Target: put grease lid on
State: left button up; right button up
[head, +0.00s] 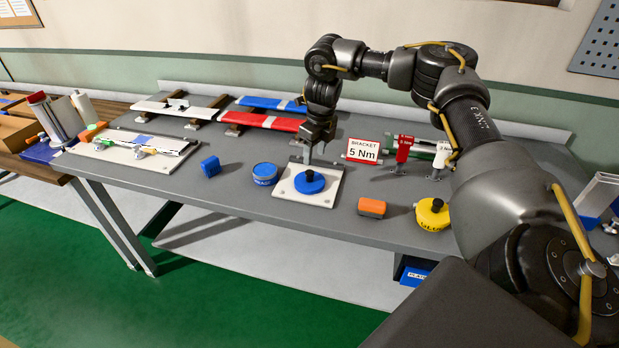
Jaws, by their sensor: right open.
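A round blue lid (309,182) with a black knob lies on a white plate (326,195) near the middle of the grey table. A round blue tin (265,174) stands just left of the plate. Its top shows no knob; I cannot tell what the surface is. My right gripper (316,158) is open and points down above the back of the white plate, a little behind the lid. It looks empty and apart from the lid. My left gripper is not in view.
A blue block (210,166) stands left of the tin. An orange block (372,207) and a yellow tin with black knob (433,214) are to the right. Behind are a "BRACKET 5 Nm" sign (363,150), red and white tools (403,150) and coloured profiles (272,121).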

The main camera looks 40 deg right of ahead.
aim_at(310, 172)
jog(key=f, duration=0.1)
jog(key=w+f, duration=0.1)
jog(key=shift+w+a+f, duration=0.1)
jog(key=shift+f, duration=0.3)
jog(key=shift+f+p, duration=0.75)
jog(key=f, duration=0.2)
jog(key=w+f+p, duration=0.1)
jog(key=f, duration=0.1)
jog(key=shift+f, duration=0.2)
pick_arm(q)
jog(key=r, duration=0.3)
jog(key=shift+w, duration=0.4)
pick_arm(e)
jog(key=shift+s, duration=0.1)
jog(key=shift+r, duration=0.1)
jog(key=shift+c, duration=0.2)
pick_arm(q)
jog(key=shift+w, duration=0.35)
pick_arm(e)
grip_shut()
